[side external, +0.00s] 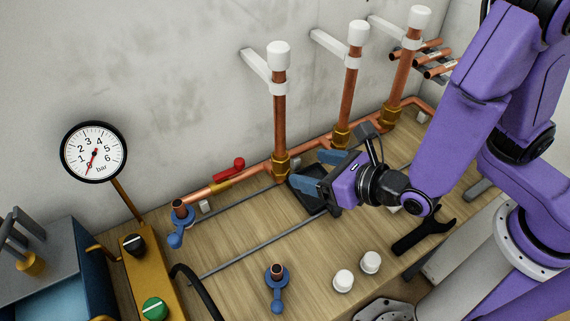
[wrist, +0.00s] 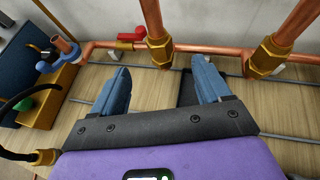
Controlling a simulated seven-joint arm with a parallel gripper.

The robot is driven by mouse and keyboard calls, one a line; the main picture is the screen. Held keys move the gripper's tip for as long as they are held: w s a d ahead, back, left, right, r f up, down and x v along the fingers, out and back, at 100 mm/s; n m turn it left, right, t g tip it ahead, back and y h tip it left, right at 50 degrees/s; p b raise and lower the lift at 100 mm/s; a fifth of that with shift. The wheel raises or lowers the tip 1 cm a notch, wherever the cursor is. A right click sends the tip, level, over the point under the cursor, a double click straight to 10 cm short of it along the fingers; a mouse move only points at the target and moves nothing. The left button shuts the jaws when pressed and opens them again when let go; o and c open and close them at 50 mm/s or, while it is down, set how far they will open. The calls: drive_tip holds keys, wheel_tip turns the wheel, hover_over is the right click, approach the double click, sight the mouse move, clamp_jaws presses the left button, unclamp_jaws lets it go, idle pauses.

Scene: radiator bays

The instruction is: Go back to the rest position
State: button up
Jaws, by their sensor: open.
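My gripper (side external: 322,176) is open and empty, its blue fingers spread apart above the wooden bench (side external: 235,275). In the wrist view the two fingers (wrist: 160,88) stand wide apart with no object between them. In the side view the gripper is just in front of the upright copper pipes, over a dark tray (side external: 310,205). The tray also shows in the wrist view (wrist: 186,92), partly hidden by the right finger.
Three upright copper pipes with white caps (side external: 279,50) rise from a copper pipe along the wall. A pressure gauge (side external: 93,152) stands left. Two white caps (side external: 343,281), a blue-handled valve (side external: 278,285) and a black wrench (side external: 422,237) lie on the bench.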

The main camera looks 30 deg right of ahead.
sight(282, 165)
drive_tip(key=w+a+m+h, duration=0.1)
drive_tip(key=a+m+t+h, duration=0.1)
drive_tip(key=h, duration=0.1)
drive_tip(key=w+a+m+h, duration=0.1)
drive_tip(key=m, duration=0.1)
drive_tip(key=shift+w+a+r+h, duration=0.25)
drive_tip(key=shift+w+a+h, duration=0.05)
drive_tip(key=shift+a+f+m+h, duration=0.15)
drive_tip(key=shift+a+m+h, duration=0.5)
drive_tip(key=shift+m+h, duration=0.45)
drive_tip(key=shift+w+d+f+m+g+h, duration=0.25)
drive_tip(key=shift+w+d+f+m+h, duration=0.15)
drive_tip(key=shift+w+f, duration=0.5)
drive_tip(key=shift+w+d+f+m+g+h, duration=0.3)
drive_tip(key=shift+w+f+m+h, duration=0.25)
drive_tip(key=shift+w, duration=0.55)
drive_tip(key=shift+w+d+f+m+g+h, duration=0.25)
drive_tip(key=shift+w+d+f+h, duration=0.1)
drive_tip(key=shift+w+f, duration=0.6)
drive_tip(key=shift+r, duration=0.1)
drive_tip(key=c, duration=0.9)
